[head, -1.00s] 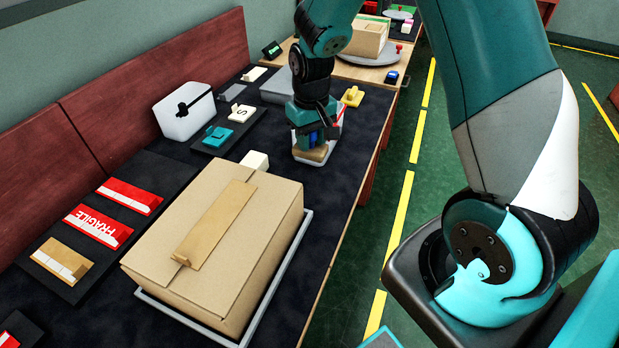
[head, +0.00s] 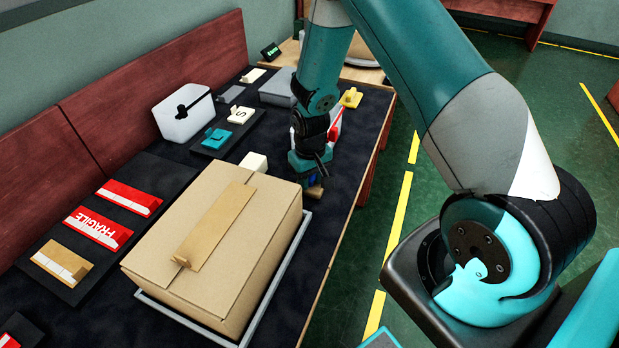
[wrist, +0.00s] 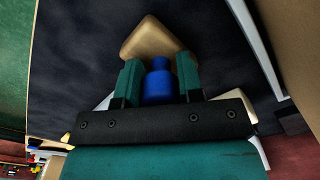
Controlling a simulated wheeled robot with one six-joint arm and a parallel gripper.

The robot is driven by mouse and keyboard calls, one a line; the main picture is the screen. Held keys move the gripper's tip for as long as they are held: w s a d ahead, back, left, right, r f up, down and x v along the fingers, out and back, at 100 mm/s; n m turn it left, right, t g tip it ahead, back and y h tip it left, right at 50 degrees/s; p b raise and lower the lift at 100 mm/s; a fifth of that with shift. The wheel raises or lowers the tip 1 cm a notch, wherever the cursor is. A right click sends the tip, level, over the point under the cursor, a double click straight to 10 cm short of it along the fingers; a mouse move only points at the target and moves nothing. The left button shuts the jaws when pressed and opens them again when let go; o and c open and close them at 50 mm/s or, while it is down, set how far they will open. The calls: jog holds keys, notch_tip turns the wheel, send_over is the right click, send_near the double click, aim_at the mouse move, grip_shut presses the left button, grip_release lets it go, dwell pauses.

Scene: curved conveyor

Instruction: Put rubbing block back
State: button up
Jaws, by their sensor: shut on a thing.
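The rubbing block is a tan block (head: 315,191) with a blue knob. My gripper (head: 308,182) is shut on the blue knob, which shows between the two fingers (wrist: 160,70) in the wrist view, with the tan part (wrist: 152,38) beyond the fingertips. It hangs over or rests on the dark table to the right of the big carton; I cannot tell whether it touches.
A white bin (head: 184,112) and label pads (head: 100,230) are left. Bare dark table (head: 335,215) lies in front of the gripper.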

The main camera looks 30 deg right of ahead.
jog(key=shift+f, duration=0.15)
jog(key=o, duration=0.9)
jog(key=shift+o, duration=0.2)
